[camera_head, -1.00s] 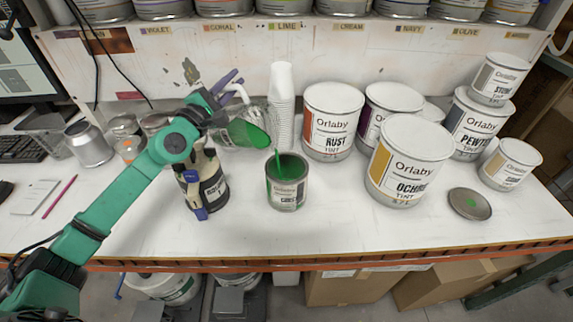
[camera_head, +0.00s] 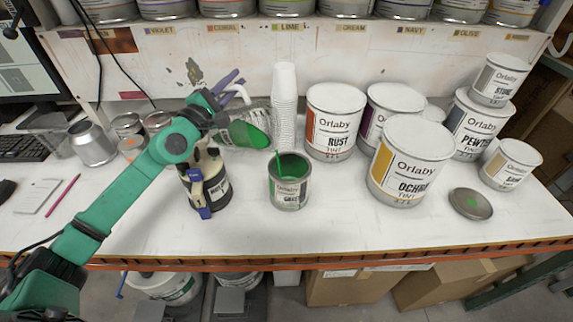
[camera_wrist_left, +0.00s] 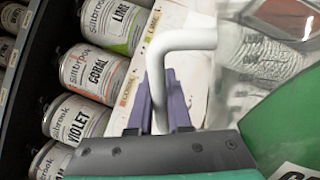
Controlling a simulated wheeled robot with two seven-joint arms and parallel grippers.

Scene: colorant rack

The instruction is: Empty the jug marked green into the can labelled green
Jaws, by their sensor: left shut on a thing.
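The clear jug (camera_head: 238,131) is tilted to the right, with green paint inside near its lip. The can labelled green (camera_head: 289,196) stands upright, open, below and right of the jug. A thin green streak shows between the jug's lip and the can's mouth, and green lies inside the can. My left gripper (camera_head: 236,88) is shut on the jug's white handle and holds the jug above the bench. The wrist view shows the purple fingers at the white handle (camera_wrist_left: 184,42), with green paint (camera_wrist_left: 280,125) behind clear plastic. My right gripper is out of view.
A dark-labelled container (camera_head: 207,187) stands under my left forearm. A cup stack (camera_head: 284,105) is behind the can. The rust tin (camera_head: 334,122) and ochre tin (camera_head: 408,162) stand to the right, with a loose lid (camera_head: 470,204). The bench front is clear.

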